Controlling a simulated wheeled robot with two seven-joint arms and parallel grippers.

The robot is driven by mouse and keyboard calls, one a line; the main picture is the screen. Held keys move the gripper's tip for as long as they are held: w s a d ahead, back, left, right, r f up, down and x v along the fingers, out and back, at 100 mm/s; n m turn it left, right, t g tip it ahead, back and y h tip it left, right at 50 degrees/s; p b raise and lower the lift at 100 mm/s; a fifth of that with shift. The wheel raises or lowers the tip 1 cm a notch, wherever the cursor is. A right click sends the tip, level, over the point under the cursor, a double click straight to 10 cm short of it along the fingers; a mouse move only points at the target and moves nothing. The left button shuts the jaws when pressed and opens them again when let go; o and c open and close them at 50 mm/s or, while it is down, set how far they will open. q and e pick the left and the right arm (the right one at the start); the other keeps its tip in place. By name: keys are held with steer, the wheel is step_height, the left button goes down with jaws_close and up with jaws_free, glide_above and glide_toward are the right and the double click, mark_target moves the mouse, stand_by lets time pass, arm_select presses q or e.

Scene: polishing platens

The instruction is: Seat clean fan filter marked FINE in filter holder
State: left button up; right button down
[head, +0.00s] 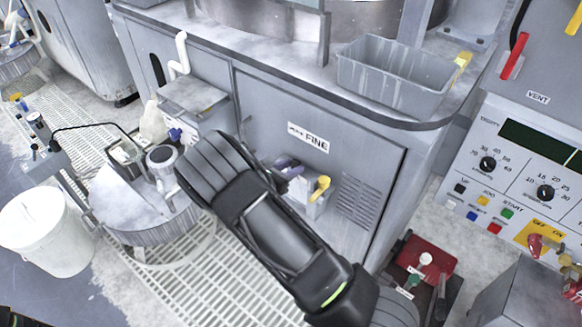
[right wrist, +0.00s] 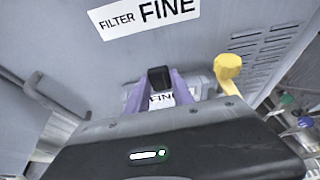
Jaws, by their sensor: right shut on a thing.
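The filter marked FINE (right wrist: 161,100) is purple with a white label. It is in my right gripper (right wrist: 160,78), whose dark fingertip shows above the label in the right wrist view. In the head view, the purple filter (head: 288,165) shows just beyond my right arm, which hides part of the gripper. The grey filter holder (right wrist: 201,86) with a yellow knob (right wrist: 228,70) is on the cabinet front below the FILTER FINE sign (head: 308,137). The filter is at the holder; I cannot tell how deep it sits.
A grey bin (head: 395,78) stands on the ledge above the cabinet (head: 270,95). A control panel (head: 530,165) and a red box (head: 424,258) are at the right. A round metal drum (head: 140,200) and a white bucket (head: 45,232) stand at the left.

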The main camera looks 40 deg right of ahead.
steer(key=shift+f+b, duration=0.65)
steer(key=shift+f, duration=0.2)
steer(key=c, duration=1)
jaws_free()
steer(key=v, duration=0.8)
steer(key=shift+d, duration=0.1)
